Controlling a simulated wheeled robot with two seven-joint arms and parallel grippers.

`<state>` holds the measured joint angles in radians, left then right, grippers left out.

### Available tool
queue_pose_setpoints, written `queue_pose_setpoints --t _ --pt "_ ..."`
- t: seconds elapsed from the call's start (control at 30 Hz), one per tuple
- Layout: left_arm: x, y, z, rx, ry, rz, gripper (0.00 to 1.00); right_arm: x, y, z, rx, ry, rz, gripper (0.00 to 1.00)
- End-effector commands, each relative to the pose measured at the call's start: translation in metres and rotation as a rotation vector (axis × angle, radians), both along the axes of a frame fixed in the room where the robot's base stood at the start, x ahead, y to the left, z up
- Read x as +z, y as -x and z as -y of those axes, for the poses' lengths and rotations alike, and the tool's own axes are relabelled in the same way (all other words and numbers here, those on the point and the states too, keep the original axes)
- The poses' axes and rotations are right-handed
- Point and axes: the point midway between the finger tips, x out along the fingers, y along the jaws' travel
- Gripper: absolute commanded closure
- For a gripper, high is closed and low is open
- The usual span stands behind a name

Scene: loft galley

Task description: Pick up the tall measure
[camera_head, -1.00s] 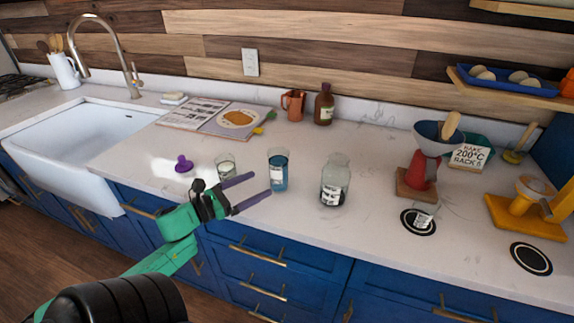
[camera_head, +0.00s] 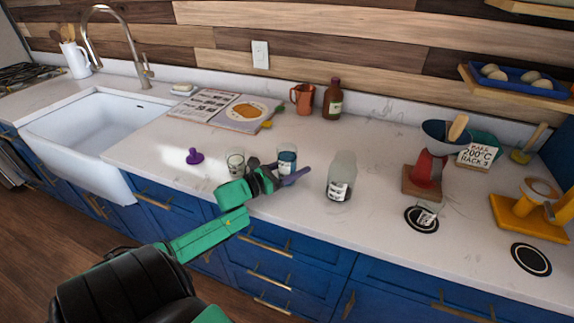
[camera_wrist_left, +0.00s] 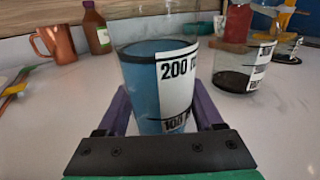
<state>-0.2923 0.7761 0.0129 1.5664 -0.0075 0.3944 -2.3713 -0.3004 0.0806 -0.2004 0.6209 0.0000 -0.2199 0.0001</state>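The tall measure (camera_head: 287,157) is a clear glass with blue liquid, upright on the counter. In the left wrist view the measure (camera_wrist_left: 150,75) fills the middle, with a white label reading 200 and 100. My left gripper (camera_head: 293,174) is low in front of it. In the wrist view its purple fingers (camera_wrist_left: 161,105) are apart, one on each side of the glass's lower part. I cannot tell whether they touch the glass. The measure stands on the counter. My right gripper is not in view.
A smaller glass (camera_head: 235,162) stands just left of the measure, close to my gripper. A clear jar (camera_head: 341,178) stands to the right. A purple object (camera_head: 194,156) is farther left. A copper jug (camera_head: 302,98) and brown bottle (camera_head: 332,100) stand behind.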

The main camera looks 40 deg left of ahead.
Motion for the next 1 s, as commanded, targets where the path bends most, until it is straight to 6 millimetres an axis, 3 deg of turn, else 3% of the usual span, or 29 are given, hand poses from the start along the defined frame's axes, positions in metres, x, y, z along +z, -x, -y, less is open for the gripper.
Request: queue_pose_setpoints --t 0.03,0.1,0.57,1.0 --pt "0.0 0.0 0.0 0.0 0.0 0.0 0.73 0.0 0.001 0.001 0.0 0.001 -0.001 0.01" --pt "0.0 0.0 0.0 0.0 0.0 0.001 0.99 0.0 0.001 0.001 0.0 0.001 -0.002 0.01" --pt "0.007 0.0 0.0 0.0 0.0 0.002 1.0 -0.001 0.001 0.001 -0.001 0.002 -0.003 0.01" --pt "0.051 0.0 0.0 -0.001 -0.003 0.003 1.0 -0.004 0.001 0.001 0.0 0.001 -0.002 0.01"
